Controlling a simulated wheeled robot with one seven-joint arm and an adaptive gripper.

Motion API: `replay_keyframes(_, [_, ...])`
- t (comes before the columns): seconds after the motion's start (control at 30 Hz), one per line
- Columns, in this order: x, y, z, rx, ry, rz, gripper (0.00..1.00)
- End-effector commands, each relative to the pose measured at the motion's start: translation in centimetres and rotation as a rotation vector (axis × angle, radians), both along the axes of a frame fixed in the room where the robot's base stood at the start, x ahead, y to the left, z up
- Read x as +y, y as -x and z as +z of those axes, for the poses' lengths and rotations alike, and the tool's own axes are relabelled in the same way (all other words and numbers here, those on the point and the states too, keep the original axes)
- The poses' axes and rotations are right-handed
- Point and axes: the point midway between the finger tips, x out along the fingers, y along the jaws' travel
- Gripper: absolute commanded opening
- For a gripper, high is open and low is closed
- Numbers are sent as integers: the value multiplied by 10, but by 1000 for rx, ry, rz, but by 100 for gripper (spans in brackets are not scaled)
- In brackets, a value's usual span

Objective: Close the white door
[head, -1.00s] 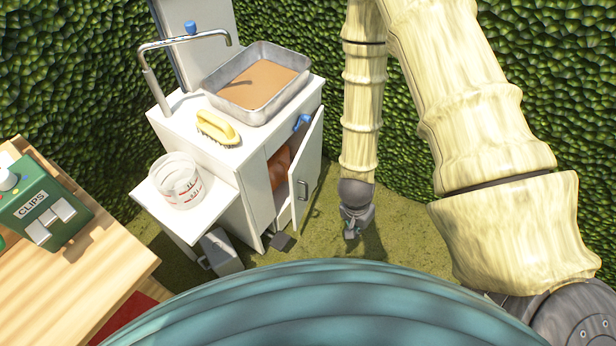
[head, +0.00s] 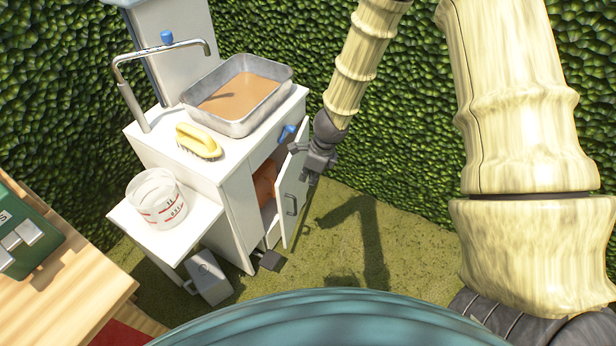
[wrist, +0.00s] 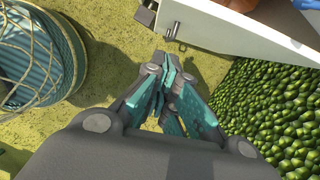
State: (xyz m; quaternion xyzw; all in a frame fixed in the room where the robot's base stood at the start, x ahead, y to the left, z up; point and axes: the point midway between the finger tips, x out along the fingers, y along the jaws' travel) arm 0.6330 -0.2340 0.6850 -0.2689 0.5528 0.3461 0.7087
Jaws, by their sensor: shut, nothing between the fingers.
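The white door (head: 291,196) of the white cabinet stands partly open in the head view, swung outward with a dark handle on its outer face. An orange-brown thing (head: 264,184) shows inside the opening. My gripper (head: 318,163) is at the right of the door, close to its outer upper part; I cannot tell if they touch. In the wrist view my gripper (wrist: 167,85) has its fingers together and empty. The white door (wrist: 230,25) crosses the top right there, with its handle just beyond the fingertips.
On the cabinet top are a metal tray (head: 282,78) of brown material and a yellow brush (head: 199,141). A clear measuring cup (head: 156,198) stands on the side shelf. A grey bin (head: 209,279) sits below. A green hedge (head: 440,130) closes the right; the grass before it is clear.

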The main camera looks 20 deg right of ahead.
Motion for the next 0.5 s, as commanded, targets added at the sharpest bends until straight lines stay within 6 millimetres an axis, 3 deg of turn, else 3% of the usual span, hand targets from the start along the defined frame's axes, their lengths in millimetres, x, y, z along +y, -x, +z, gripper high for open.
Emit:
replay_keyframes(0.03, [1, -1, -13, 1, -2, -2, 0])
replay_keyframes(0.2, [7, -5, -38, 1, -2, 0, 0])
replay_keyframes(0.5, [13, -10, -70, 1, 0, 1, 0])
